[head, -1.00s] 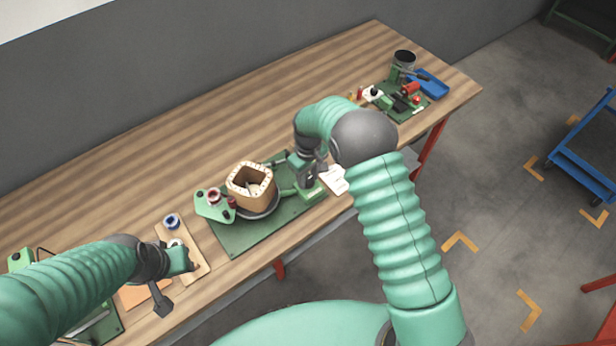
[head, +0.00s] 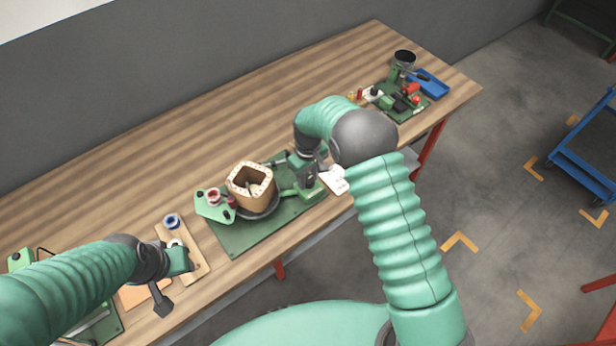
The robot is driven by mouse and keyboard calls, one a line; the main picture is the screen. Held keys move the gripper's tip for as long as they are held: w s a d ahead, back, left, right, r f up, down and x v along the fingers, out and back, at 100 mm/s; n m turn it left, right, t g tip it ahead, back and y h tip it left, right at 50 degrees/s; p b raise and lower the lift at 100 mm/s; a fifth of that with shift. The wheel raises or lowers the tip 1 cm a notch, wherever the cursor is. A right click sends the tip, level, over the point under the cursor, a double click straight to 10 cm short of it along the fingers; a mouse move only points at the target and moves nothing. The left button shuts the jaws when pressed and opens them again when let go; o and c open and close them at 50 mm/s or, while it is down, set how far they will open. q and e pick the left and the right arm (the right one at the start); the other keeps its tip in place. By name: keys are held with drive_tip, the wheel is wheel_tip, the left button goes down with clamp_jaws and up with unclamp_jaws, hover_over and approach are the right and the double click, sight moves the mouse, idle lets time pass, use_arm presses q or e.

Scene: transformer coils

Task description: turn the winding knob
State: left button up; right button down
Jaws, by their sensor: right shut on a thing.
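The winding machine sits on a green base plate (head: 240,236) in the middle of the bench. A square tan coil former (head: 250,184) stands upright on its dark round turntable (head: 262,209). My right gripper (head: 308,178) is at the green block at the machine's right end, shut on the winding knob, which is mostly hidden by the gripper and wrist. My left gripper (head: 170,279) hangs over the wooden board at the left, well apart from the machine; its fingers are too unclear to tell open from shut.
A green bracket (head: 211,207) with a red spool is beside the former. A wooden board (head: 190,245) carries a blue spool (head: 171,221). A white card (head: 335,181) lies near the front edge. A blue tray (head: 432,84) and dark pot (head: 404,59) stand at the far right. The back of the bench is clear.

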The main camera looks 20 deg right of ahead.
sight(308, 178)
drive_tip(key=shift+w, duration=0.1)
drive_tip(key=c, duration=0.9)
unclamp_jaws()
wheel_tip(308, 178, up, 17)
drive_tip(key=shift+f+b, duration=0.15)
drive_tip(key=shift+b, duration=0.7)
